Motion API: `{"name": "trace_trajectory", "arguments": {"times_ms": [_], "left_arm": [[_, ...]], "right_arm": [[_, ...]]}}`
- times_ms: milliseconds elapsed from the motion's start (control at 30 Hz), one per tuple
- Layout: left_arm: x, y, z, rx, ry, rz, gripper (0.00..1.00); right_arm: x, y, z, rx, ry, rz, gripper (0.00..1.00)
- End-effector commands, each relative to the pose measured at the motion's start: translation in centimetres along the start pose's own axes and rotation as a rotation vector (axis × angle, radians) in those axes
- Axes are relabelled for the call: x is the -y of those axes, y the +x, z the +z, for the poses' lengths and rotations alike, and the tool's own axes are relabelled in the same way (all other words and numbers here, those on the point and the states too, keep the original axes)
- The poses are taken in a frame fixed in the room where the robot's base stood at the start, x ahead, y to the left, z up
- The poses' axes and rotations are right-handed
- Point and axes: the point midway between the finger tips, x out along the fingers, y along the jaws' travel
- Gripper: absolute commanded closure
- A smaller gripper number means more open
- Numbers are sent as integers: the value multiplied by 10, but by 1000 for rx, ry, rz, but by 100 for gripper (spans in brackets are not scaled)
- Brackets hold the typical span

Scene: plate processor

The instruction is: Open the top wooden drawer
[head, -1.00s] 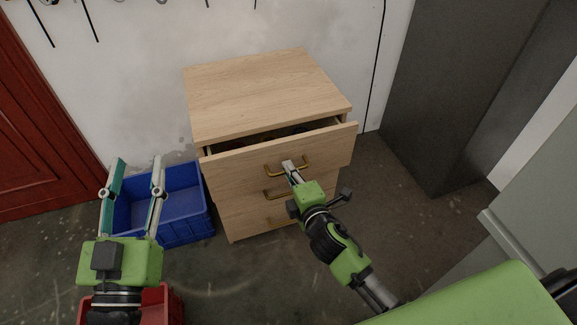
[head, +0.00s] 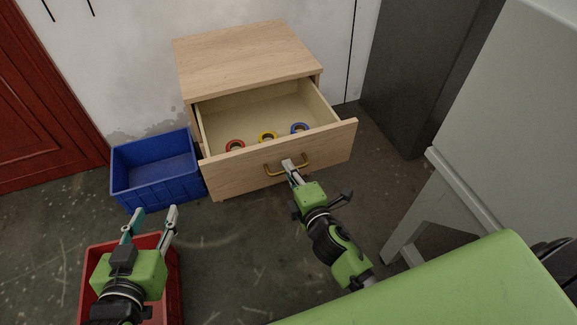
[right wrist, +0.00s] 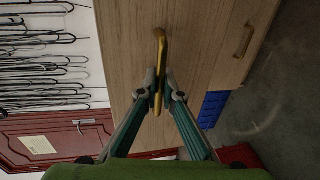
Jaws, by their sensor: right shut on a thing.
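The top wooden drawer (head: 227,174) is pulled well out of the light wooden cabinet (head: 245,55) in the head view. My right gripper (head: 289,166) is shut on the brass handle (head: 273,173) of the drawer front. The handle (right wrist: 160,42) also shows between the fingertips (right wrist: 159,88) in the right wrist view. My left gripper (head: 154,217) is open and empty, left of the drawer and above the floor.
A blue crate (head: 158,187) stands left of the cabinet. A red crate (head: 172,272) lies below my left gripper. A dark grey cabinet (head: 415,80) stands at the right, with a pale grey-green structure (head: 510,110) nearer. Floor is free in front of the drawer.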

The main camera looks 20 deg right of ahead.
Motion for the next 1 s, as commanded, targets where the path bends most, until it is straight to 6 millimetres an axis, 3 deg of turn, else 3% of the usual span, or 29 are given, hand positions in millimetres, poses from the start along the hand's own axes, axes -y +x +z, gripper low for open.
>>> {"name": "trace_trajectory", "arguments": {"times_ms": [367, 400, 433, 467, 833, 1000], "left_arm": [[0, 0, 1, 4, 0, -1, 60], [0, 0, 1, 4, 0, -1, 60], [0, 0, 1, 4, 0, -1, 60], [0, 0, 1, 4, 0, -1, 60], [0, 0, 1, 4, 1, 0, 60], [0, 0, 1, 4, 0, 0, 60]], "right_arm": [[0, -1, 0, 0, 0, 0, 100], [0, -1, 0, 0, 0, 0, 86], [0, -1, 0, 0, 0, 0, 78], [0, -1, 0, 0, 0, 0, 77], [0, -3, 0, 0, 0, 0, 77], [1, -21, 0, 0, 1, -1, 77]]}}
